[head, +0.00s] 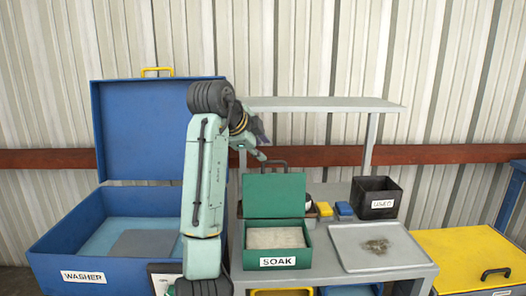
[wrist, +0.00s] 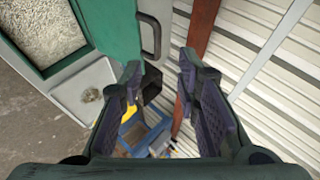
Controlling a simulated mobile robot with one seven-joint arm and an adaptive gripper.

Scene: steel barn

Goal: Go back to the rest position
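My arm rises in front of the shelf bench in the head view and bends over at the top. My gripper (head: 260,145) hangs above and behind the green SOAK box (head: 278,261), near the raised lid's handle (head: 276,164). In the wrist view, my gripper's two fingers (wrist: 160,88) stand apart with nothing held between them. The green box's lid (wrist: 109,25) and its handle (wrist: 150,36) show beyond the fingers, at some distance. The SOAK box is open, with a pale grainy surface inside. Part of the gripper is hidden in the head view.
The blue WASHER (head: 85,263) stands open on the left. The bench holds a grey tray (head: 352,259) with small brown bits, a black USED bin (head: 391,189), and a blue block (head: 344,209). A grey shelf (head: 320,103) spans above. A yellow box (head: 460,255) stands right.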

